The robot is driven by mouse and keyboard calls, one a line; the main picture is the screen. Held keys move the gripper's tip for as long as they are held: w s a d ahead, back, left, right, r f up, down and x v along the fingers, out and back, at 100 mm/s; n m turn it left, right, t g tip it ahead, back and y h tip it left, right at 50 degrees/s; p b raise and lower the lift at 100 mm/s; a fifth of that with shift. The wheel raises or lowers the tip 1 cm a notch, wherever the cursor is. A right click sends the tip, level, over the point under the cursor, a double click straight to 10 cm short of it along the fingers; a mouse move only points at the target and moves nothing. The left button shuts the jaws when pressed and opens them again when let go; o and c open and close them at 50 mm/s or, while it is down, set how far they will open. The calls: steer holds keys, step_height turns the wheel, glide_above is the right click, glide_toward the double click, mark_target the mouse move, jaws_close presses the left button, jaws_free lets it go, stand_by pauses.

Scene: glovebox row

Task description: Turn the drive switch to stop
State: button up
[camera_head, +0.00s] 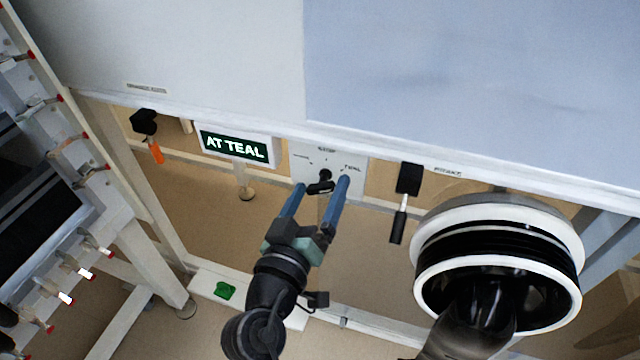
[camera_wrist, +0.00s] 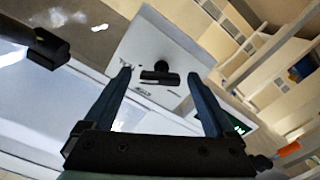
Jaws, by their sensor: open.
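The drive switch (camera_head: 321,184) is a black rotary knob on a pale plate (camera_head: 300,172) below the edge of the large panel. The plate has small labels around the knob, one reading TEAL at its right and one at its top. In the wrist view the black knob (camera_wrist: 160,77) shows with its bar on the plate (camera_wrist: 150,45). My gripper (camera_head: 322,182) is open, its two blue fingers pointing at the plate on either side of the knob. In the wrist view my gripper (camera_wrist: 160,75) has the knob between its fingertips; whether they touch it I cannot tell.
A black-handled lever (camera_head: 403,200) hangs to the right, beside a large round black-and-white port (camera_head: 497,265). An orange-tipped lever (camera_head: 155,152) hangs at far left. A green object (camera_head: 225,290) lies on the lower rail.

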steer(key=shift+w+d, duration=0.2)
steer(key=shift+w, duration=0.45)
steer(key=c, duration=1.4)
steer(key=shift+n, duration=0.3)
steer(key=shift+n+p, duration=0.5)
steer(key=shift+n, duration=0.4)
steer(key=shift+n+p, duration=0.55)
steer(key=shift+n, duration=1.05)
steer(key=shift+a, duration=0.1)
